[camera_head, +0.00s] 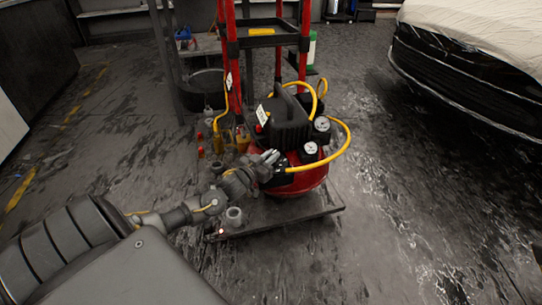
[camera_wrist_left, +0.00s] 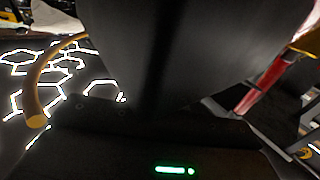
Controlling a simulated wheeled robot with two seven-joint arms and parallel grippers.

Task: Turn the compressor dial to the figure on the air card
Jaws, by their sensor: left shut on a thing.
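The compressor (camera_head: 300,182) has a red tank and a black top and stands on a low dark cart platform. Two round white gauges, an upper one (camera_head: 322,124) and a lower one (camera_head: 310,148), sit on its front right. My left gripper (camera_head: 270,158) reaches in from the left and is shut at the compressor's front, left of the lower gauge. The dial is hidden by the fingers, and its setting cannot be read. A small white card (camera_head: 262,116) hangs on the black top; its figure is too small to read. In the left wrist view a large dark body fills the middle. My right gripper is out of view.
A yellow hose (camera_head: 346,140) loops around the compressor's right side. Red cart posts (camera_head: 232,60) rise behind it. Small brass fittings (camera_head: 218,145) stand to its left. A covered car (camera_head: 470,60) is at the right. The floor on the right is clear.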

